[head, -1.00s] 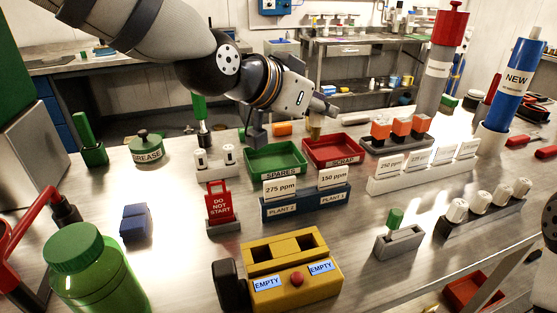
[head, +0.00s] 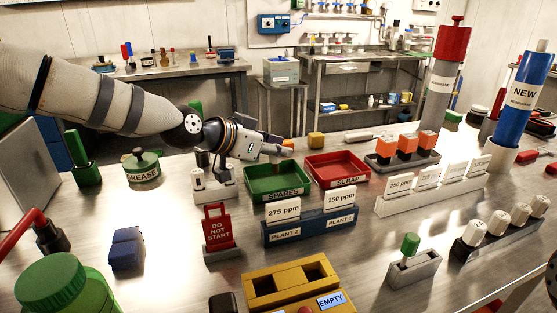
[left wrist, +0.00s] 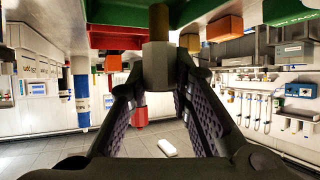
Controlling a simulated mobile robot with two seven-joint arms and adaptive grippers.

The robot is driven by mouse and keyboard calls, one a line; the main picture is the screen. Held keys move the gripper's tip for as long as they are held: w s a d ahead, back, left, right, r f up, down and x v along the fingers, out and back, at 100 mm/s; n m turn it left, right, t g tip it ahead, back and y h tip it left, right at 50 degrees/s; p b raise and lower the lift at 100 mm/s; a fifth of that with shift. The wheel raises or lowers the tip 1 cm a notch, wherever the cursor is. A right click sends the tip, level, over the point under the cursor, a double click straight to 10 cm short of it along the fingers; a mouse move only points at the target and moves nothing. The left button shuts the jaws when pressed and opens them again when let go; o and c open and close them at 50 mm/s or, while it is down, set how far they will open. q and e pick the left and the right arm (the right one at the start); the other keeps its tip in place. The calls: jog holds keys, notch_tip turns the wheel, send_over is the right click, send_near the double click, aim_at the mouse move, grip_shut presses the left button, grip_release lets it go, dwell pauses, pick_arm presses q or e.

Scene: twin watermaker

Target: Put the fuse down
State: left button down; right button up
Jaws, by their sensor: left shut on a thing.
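My left gripper (head: 286,151) is over the back part of the green SPARES tray (head: 277,196) in the head view. In the left wrist view its two fingers (left wrist: 158,85) are shut on the fuse (left wrist: 157,60), a short cylinder with a grey end and a brass-tan part. That view looks upside down, with green filling its top edge close to the fuse. I cannot tell whether the fuse touches the tray. The red SCRAP tray (head: 337,183) is just to the right. My right gripper is not in view.
A yellow block (head: 315,139) stands behind the trays. A rack with orange-topped blocks (head: 407,146) is to the right. The blue stand with ppm cards (head: 310,228) is in front, and the red DO NOT START sign (head: 219,230) is front left.

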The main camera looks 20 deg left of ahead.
pick_arm(q)
notch_tip(320, 180, down, 2)
jog(key=shift+f, duration=0.25)
jog(key=shift+d, duration=0.1)
jog(key=shift+s+f, duration=0.1)
jog(key=shift+f, duration=0.05)
jog(key=c, duration=1.4)
grip_release()
jog(key=shift+c, duration=0.2)
